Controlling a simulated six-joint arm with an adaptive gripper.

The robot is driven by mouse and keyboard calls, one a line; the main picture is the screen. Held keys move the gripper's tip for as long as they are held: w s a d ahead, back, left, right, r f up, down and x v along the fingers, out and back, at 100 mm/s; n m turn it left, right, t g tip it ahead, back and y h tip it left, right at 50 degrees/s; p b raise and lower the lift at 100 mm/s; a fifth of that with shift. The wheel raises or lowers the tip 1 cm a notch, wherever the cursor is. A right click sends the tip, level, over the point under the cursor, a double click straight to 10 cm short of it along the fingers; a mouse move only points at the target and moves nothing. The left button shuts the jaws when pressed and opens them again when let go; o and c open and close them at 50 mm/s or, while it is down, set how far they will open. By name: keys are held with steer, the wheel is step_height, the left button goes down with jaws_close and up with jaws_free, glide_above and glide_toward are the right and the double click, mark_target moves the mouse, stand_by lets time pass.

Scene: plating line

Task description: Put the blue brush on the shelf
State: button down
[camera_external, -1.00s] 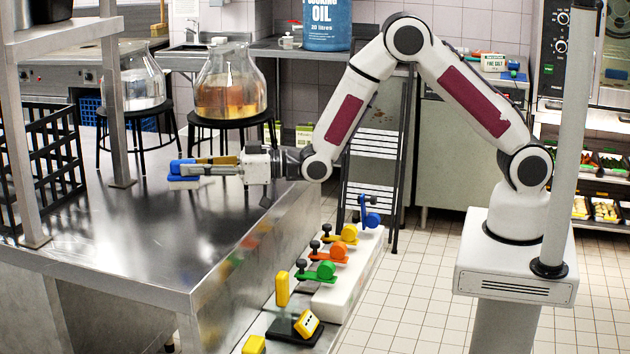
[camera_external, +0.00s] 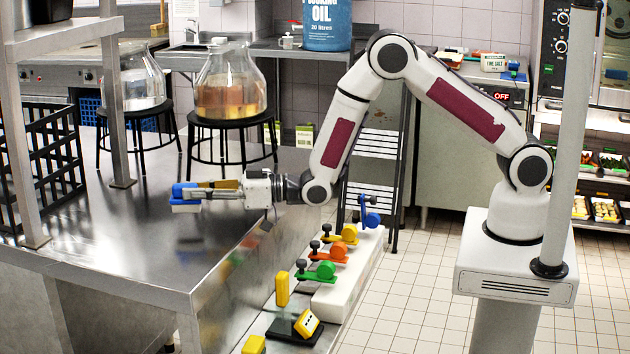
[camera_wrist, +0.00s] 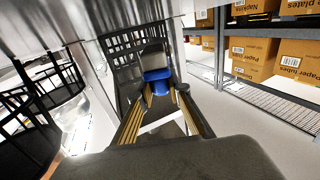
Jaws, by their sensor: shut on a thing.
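My gripper (camera_external: 212,190) is shut on the blue brush (camera_external: 184,190), a blue block with a white underside. It holds the brush above the steel table (camera_external: 110,230), whose surface shows a dim reflection below it. In the wrist view the brush (camera_wrist: 158,75) shows between the ends of my fingers. The shelf (camera_wrist: 200,60) with cardboard boxes stands to the right in the wrist view. In the external view a metal rack (camera_external: 70,40) rises at the left edge.
A black crate (camera_external: 40,170) stands on the left of the table. Two glass jars (camera_external: 230,85) stand on black stools behind it. A row of coloured levers (camera_external: 340,245) lies along the table's right side. The table's middle is clear.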

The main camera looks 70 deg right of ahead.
mark_target(199, 205)
steer(key=shift+f, duration=1.75)
steer(key=shift+f, duration=0.15)
steer(key=c, duration=1.9)
jaws_free()
steer(key=shift+s+d, duration=0.1)
steer(key=shift+v, duration=5.9)
steer(key=shift+r, duration=0.25)
